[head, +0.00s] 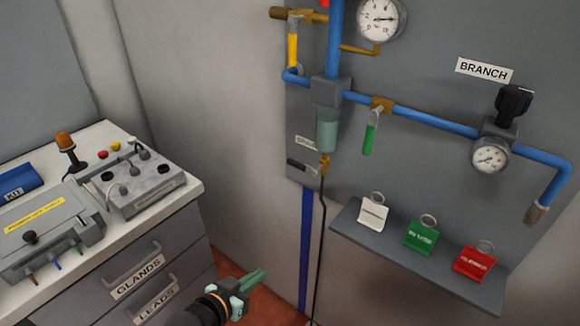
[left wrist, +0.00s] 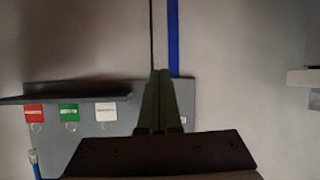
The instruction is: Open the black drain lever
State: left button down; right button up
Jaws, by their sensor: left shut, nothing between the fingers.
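The black drain lever (head: 302,167) sticks out to the left from the brass drain valve (head: 324,162) in the head view. The valve is under the grey-green filter bowl (head: 327,130), and a thin black hose (head: 322,220) hangs from it. My left gripper (head: 264,272) is shut and empty, low and to the left of the lever, well apart from it. Its closed green fingers (left wrist: 158,72) also show in the left wrist view, in front of the wall. I cannot make out the lever in that view. My right gripper is not in view.
A grey shelf (head: 400,256) with white, green and red tags juts out right of the hose. A blue vertical pipe (head: 306,245) runs down the wall. A drawer cabinet (head: 165,240) with equipment stands at left. The wall between cabinet and panel is clear.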

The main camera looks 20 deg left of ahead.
pick_arm(q)
jog(key=w+r+t+h, duration=0.1)
jog(key=w+r, duration=0.2)
jog(key=r, duration=0.4)
jog(key=w+a+r+m+t+h+b, duration=0.1)
jog(key=w+r, duration=0.2)
jog(key=r, duration=0.5)
jog(key=w+r+m+t+h, duration=0.1)
jog(key=w+r+t, duration=0.1)
jog(key=r, duration=0.5)
jog(key=shift+w+a+r, duration=0.4)
jog(key=shift+w, duration=0.25)
jog(key=shift+w, duration=0.1)
send_over(290, 164)
jog(key=s, duration=0.3)
jog(key=f, duration=0.3)
jog(key=shift+d+f, duration=0.15)
jog(key=shift+d, duration=0.25)
jog(key=shift+w+f, duration=0.15)
jog(key=shift+f, duration=0.5)
